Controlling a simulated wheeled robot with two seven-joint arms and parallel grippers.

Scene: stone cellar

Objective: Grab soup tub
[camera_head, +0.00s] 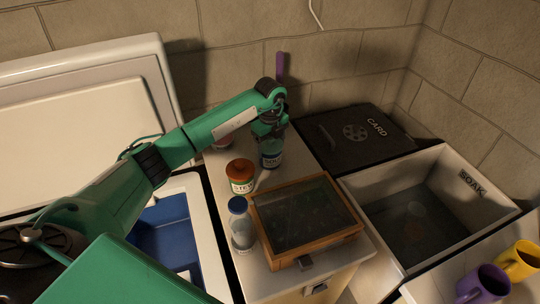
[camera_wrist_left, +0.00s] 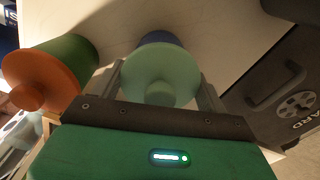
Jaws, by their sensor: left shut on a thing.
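The soup tub (camera_head: 271,158) stands on the pale counter, with a dark blue body and a partly visible label that seems to read SOUP. My left gripper (camera_head: 269,134) comes down over it from above and is shut on it. In the left wrist view the tub's pale green lid (camera_wrist_left: 158,75) sits between the two fingers (camera_wrist_left: 160,85), with a bit of blue body behind it. The gripper hides the tub's top in the head view. My right gripper is not in view.
An orange-lidded stew tub (camera_head: 240,176) stands close by, also in the left wrist view (camera_wrist_left: 48,75). A blue-capped jar (camera_head: 242,228) and a wood-framed glass-topped box (camera_head: 307,215) are nearer. A dark CARD bin (camera_head: 352,150) and SOAK basin (camera_head: 440,160) lie right.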

